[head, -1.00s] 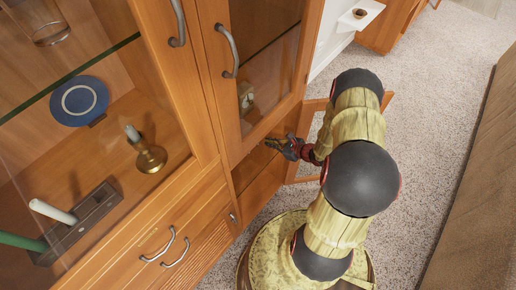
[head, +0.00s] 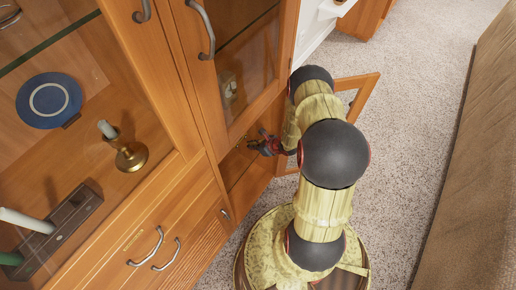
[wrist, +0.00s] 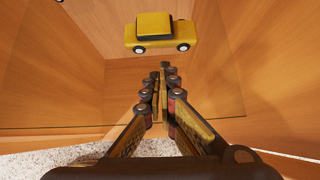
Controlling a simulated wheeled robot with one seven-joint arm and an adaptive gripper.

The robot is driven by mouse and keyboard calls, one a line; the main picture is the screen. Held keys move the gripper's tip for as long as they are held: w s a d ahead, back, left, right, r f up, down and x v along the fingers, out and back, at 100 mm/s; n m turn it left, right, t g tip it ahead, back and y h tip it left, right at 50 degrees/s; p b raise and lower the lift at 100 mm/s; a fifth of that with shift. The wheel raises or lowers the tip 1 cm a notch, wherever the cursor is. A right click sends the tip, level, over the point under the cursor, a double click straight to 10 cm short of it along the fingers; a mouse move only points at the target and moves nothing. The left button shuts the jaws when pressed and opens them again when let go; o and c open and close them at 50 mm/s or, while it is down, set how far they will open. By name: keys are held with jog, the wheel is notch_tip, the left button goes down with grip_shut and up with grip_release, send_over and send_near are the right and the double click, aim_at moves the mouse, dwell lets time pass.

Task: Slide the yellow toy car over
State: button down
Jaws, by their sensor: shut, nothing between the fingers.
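The yellow toy car (wrist: 160,33) stands on its wheels inside a wooden cabinet compartment, at the top middle of the wrist view. It shows side-on, with a dark window band and dark wheels. It cannot be made out in the head view. My gripper (wrist: 161,76) is shut and empty, pointing into the compartment. Its fingertips appear just below the car in the wrist view, with a small visible gap. In the head view my gripper (head: 262,145) is at the opening of the cabinet's lower section.
The cabinet has an open glass door (head: 360,95) beside my arm. Wooden walls flank my gripper in the wrist view. Behind glass at left are a blue plate (head: 48,100) and a brass candlestick (head: 132,157). A brown couch-like surface (head: 465,150) stands right, beyond bare carpet (head: 400,150).

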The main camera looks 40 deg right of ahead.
aim_at(241, 140)
jog(key=shift+w+a+r+b, duration=0.15)
jog(key=shift+w+a, duration=0.1)
jog(key=shift+w, duration=0.55)
jog(key=shift+w+a+r+b, duration=0.15)
jog(key=shift+w+a, duration=0.1)
jog(key=shift+w, duration=0.55)
jog(key=shift+f, duration=0.1)
jog(key=w, duration=0.1)
jog(key=w+a+b, duration=0.1)
jog(key=w, duration=0.1)
jog(key=shift+w+a+f, duration=0.1)
jog(key=shift+w, duration=0.2)
